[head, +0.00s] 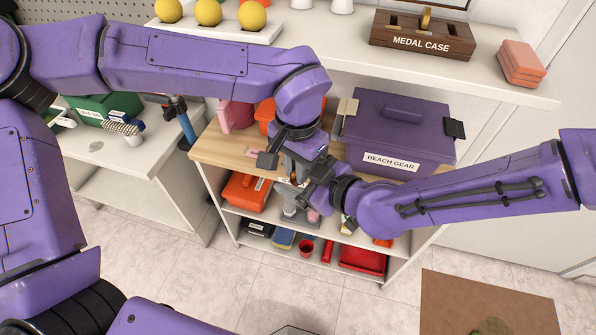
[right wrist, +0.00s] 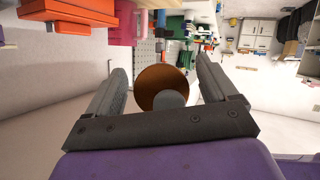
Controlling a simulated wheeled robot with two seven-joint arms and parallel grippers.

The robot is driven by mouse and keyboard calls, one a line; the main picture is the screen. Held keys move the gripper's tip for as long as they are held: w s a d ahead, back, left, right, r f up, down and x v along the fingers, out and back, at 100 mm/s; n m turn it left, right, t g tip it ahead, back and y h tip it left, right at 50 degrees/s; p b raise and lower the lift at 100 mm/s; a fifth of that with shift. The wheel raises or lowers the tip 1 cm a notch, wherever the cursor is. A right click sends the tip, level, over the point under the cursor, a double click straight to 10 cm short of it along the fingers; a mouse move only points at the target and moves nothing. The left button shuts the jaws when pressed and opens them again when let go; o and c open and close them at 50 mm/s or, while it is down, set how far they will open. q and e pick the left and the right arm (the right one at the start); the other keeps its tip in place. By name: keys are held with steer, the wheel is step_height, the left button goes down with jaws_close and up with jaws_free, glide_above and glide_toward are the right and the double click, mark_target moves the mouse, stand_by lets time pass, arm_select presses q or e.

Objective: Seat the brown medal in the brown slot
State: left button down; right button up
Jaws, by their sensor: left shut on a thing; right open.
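The brown medal case (head: 422,45) stands on the upper shelf at the upper right of the head view. A gold medal (head: 426,18) stands upright in its top; I cannot tell which slot is brown. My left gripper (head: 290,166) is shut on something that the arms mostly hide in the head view. My right gripper (head: 293,192) is open close beside it. In the right wrist view a brown disc, apparently the brown medal (right wrist: 153,82), shows between the open right fingers (right wrist: 163,85). A grey round piece (right wrist: 170,99) covers its lower part.
A purple beach gear box (head: 398,130) sits on the wooden counter right behind the grippers. Orange blocks (head: 521,62) lie right of the case. A white stand with yellow balls (head: 208,12) is at upper left.

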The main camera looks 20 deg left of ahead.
steer(key=shift+w+a+f, duration=0.15)
steer(key=shift+a, duration=0.15)
steer(key=c, duration=1)
arm_select(q)
steer(key=c, duration=1)
jaws_free()
steer(key=shift+c, duration=0.2)
arm_select(e)
steer(key=shift+c, duration=0.4)
arm_select(q)
steer(key=shift+d+r, duration=0.1)
